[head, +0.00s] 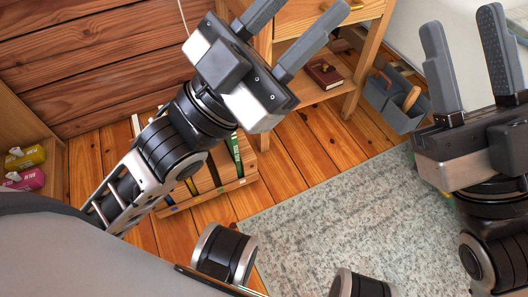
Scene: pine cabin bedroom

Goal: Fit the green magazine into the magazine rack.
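The low wooden rack (240,184) stands on the floor left of centre, with several upright magazines or books in it. My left arm hides much of it. A green spine (237,155) shows upright at its right end; I cannot tell whether this is the green magazine. My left gripper (309,6) is open with nothing between its fingers, above the rack and in front of the wooden nightstand; one fingertip is cut off by the top edge. My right gripper (461,20) is open and empty at the far right. A small yellow-green patch (447,199) is mostly hidden below it.
A wooden nightstand (302,22) holds a dark red book (324,73) on its lower shelf. A grey caddy (398,112) stands beside it. A pale rug (330,210) covers the floor. Yellow (25,157) and pink (25,180) boxes sit in a shelf at left.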

